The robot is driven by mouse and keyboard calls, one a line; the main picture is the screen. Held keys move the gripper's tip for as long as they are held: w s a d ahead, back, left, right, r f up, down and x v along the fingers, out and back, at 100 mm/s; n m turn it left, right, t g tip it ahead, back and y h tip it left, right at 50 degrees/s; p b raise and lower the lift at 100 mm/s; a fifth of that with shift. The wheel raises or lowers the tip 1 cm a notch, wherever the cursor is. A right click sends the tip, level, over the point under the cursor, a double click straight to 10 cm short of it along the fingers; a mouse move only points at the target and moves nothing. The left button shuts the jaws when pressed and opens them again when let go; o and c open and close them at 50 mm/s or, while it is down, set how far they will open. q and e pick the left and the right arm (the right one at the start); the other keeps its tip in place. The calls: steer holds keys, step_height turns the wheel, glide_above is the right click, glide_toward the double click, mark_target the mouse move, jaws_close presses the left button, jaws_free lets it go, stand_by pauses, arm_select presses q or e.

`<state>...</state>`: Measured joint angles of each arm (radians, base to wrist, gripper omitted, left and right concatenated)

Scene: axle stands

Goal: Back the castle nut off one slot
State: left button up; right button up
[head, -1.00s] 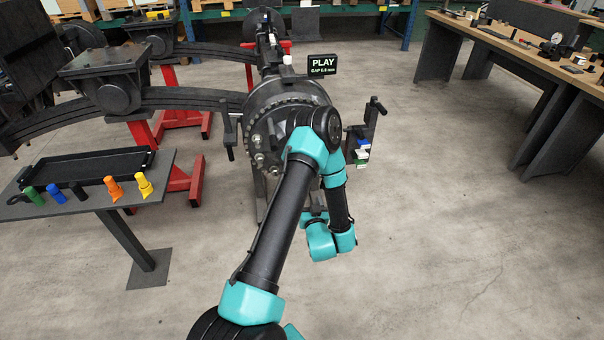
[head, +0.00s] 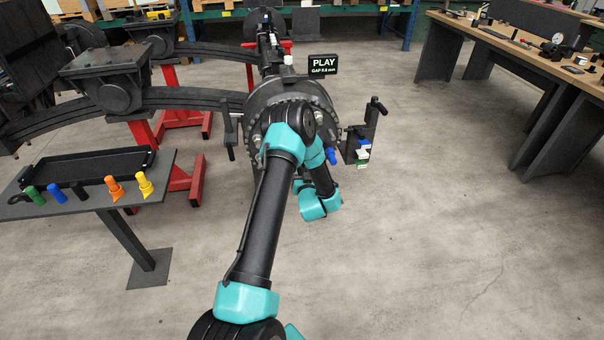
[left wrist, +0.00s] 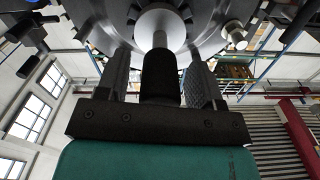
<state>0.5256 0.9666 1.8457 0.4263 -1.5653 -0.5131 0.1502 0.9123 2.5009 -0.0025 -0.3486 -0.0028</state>
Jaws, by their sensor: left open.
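The hub (head: 272,98), with a ring of studs, sits at the axle end behind my left arm in the head view. In the left wrist view the hub face (left wrist: 225,18) is overhead, with a pale round centre (left wrist: 158,28). I cannot make out the castle nut's slots. My left gripper (left wrist: 159,62) is open below the centre, one finger on each side of a dark cylinder (left wrist: 160,78), with gaps visible on both sides. The cylinder's top lines up with the pale centre; I cannot tell whether they touch. My right gripper is not in view.
A display (head: 323,65) reads PLAY with a gap in mm. A side stand (head: 372,125) is right of the hub. A small table (head: 90,195) on the left carries a black tray (head: 85,168) and several coloured tools. A workbench (head: 520,60) is far right; floor between is clear.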

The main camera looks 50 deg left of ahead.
arm_select(q)
steer(key=shift+w+a, duration=0.2)
steer(key=shift+a, duration=0.1)
steer(key=shift+c, duration=0.2)
steer(key=c, duration=0.9)
steer(key=shift+n, duration=2.8)
steer(key=o, duration=0.9)
